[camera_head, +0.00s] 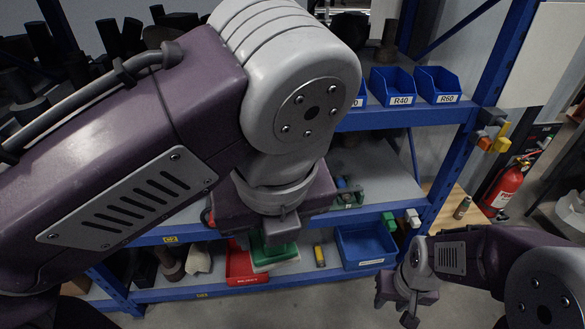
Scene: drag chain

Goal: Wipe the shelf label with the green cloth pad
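A green pad (272,256) with a pale lower edge shows just below my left gripper (279,233), between the red bin and a small yellow item. My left arm comes in from the left and hides most of this gripper's fingers. I cannot tell whether they hold the pad or are only above it. Small yellow labels sit on the blue shelf edges, one on the middle edge (170,239) and one on the lower edge (202,294). My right gripper (409,314) hangs at the lower right, away from the shelf, with nothing visible in it.
A red bin (240,268) and a blue bin (365,246) stand on the lower shelf. Blue bins marked R40 (392,86) and R60 (438,84) stand on the upper shelf. A blue upright (455,150) bounds the rack at right. A fire extinguisher (503,187) stands beyond.

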